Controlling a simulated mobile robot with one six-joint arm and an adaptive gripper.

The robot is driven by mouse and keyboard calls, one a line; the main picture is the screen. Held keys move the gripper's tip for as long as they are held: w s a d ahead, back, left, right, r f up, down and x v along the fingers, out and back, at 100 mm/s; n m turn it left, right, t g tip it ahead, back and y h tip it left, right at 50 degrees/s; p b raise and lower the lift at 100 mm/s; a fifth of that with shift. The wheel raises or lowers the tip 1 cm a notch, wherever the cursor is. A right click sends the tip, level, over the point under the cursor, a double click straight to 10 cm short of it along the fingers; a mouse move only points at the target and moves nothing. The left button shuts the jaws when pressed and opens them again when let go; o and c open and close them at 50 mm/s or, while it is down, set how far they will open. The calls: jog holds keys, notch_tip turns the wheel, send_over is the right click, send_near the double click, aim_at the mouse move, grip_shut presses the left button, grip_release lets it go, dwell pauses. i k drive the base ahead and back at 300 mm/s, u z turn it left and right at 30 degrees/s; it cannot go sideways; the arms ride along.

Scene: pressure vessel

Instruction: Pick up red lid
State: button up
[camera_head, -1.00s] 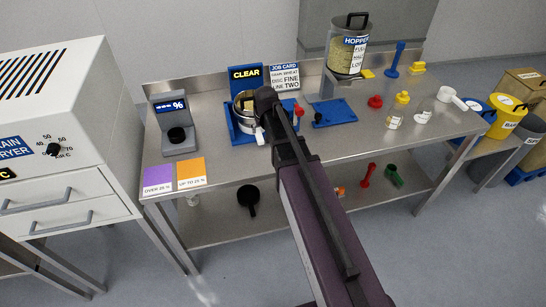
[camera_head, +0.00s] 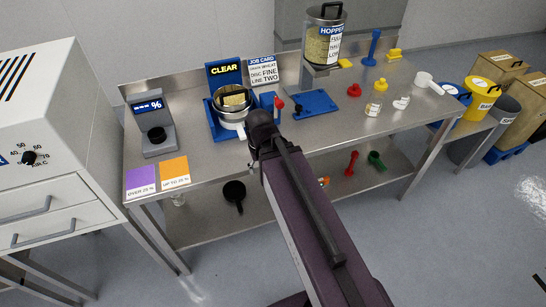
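A small red lid (camera_head: 354,90) with a knob-like top sits on the steel bench, right of the blue mat and left of a yellow lid (camera_head: 381,84). My arm reaches up from the bottom of the view, and its dark end (camera_head: 262,122) is over the bench's front part, left of the red lid and well apart from it. The fingers of my gripper do not show clearly, so I cannot see whether they are open or shut. Nothing hides the red lid.
A blue stand with a metal pan (camera_head: 232,116) and a red-tipped lever (camera_head: 280,104) are close to my arm's end. A blue mat (camera_head: 312,103) lies before the hopper (camera_head: 324,42). Small jars (camera_head: 373,108) stand near the lid.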

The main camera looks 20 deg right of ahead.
aim_at(354, 91)
jog(key=z, duration=1.25)
